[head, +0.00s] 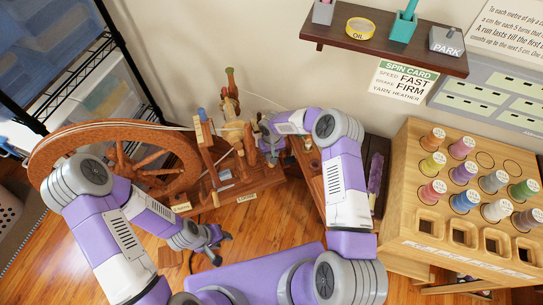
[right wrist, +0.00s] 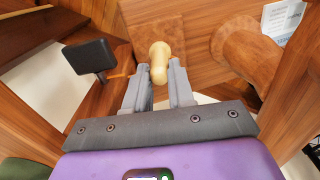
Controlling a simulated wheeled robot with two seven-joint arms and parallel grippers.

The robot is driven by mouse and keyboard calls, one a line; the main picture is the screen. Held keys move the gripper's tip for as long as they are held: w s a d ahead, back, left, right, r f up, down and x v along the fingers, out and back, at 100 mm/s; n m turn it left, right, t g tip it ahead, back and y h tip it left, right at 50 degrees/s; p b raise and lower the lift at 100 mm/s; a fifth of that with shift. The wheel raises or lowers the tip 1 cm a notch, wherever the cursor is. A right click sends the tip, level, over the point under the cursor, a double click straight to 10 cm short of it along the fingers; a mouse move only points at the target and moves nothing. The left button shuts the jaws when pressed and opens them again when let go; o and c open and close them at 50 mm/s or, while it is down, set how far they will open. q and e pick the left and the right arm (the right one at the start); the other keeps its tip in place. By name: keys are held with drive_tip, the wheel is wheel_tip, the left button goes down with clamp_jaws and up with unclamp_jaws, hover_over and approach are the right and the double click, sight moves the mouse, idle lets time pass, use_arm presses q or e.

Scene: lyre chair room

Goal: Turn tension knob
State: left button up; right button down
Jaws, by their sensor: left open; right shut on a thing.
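The wooden spinning wheel (head: 110,128) stands against the wall at the left in the head view. In the right wrist view a pale, rounded wooden knob (right wrist: 160,58) sits between the two grey fingertips of my right gripper (right wrist: 160,76). The gripper is shut on this knob, which I take to be the tension knob. In the head view my right gripper (head: 268,145) is beside the wheel's upright parts, and the knob cannot be made out there. My left gripper (head: 222,248) is open and empty, low in front of the wheel, apart from it.
A wooden rack (head: 400,215) with several coloured spools stands at the right. A dark shelf (head: 385,45) hangs on the wall above. A wire rack (head: 75,90) with bins is at the left. Wooden floor (head: 250,220) shows between my arms.

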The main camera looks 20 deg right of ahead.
drive_tip(key=n+b, duration=0.1)
drive_tip(key=n, duration=0.2)
drive_tip(key=shift+n, duration=2)
drive_tip(key=c, duration=1)
unclamp_jaws()
drive_tip(key=shift+o, duration=0.2)
wheel_tip(320, 180, up, 8)
drive_tip(key=shift+f+p, duration=0.2)
drive_tip(key=shift+p, duration=0.95)
